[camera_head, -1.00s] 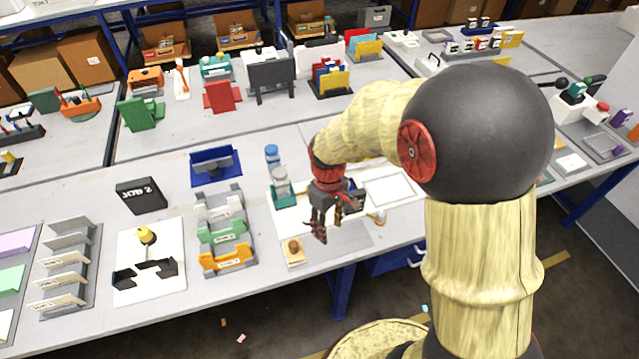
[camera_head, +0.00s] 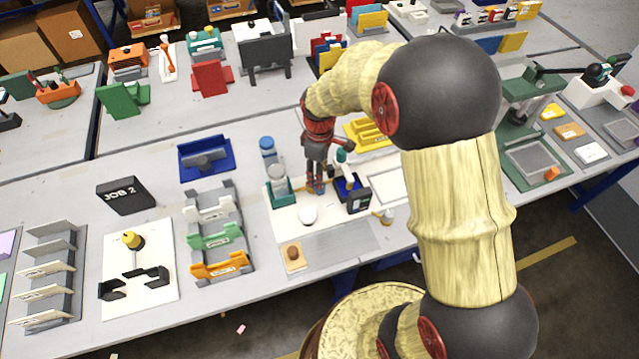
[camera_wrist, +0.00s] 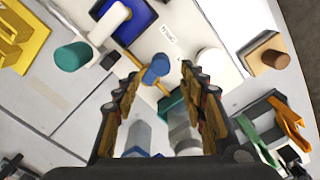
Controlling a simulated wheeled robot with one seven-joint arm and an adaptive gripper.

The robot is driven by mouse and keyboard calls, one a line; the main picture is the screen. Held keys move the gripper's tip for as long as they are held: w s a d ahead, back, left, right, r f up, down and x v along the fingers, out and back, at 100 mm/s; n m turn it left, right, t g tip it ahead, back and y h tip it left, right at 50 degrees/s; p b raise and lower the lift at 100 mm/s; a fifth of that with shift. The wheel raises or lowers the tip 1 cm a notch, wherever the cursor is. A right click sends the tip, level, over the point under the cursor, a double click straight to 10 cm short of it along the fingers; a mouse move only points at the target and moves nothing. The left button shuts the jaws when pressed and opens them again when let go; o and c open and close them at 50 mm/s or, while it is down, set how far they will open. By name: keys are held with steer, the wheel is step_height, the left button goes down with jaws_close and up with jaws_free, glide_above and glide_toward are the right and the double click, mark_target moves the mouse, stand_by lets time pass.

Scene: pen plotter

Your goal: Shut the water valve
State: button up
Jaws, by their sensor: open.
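My gripper (camera_head: 316,190) points down over the white board (camera_head: 345,222), just right of the teal bottle holder (camera_head: 281,195). In the wrist view my gripper (camera_wrist: 162,76) has its two fingers apart. Between the fingertips shows a short blue knob (camera_wrist: 155,70) with a tan bar, which looks like the water valve's handle. I cannot tell whether the fingers touch it. In the head view the fingers mostly hide it. The teal holder also shows in the wrist view (camera_wrist: 171,105), with clear bottles beyond the fingers.
A white dome (camera_head: 307,214) sits just in front of my gripper. A wooden block with a brown knob (camera_head: 293,256) is at the front.

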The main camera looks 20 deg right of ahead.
step_height(320, 180, down, 6)
steer(key=shift+f+b, duration=0.1)
steer(key=shift+b, duration=0.6)
steer(key=shift+s, duration=0.1)
steer(key=shift+c, duration=1)
jaws_close()
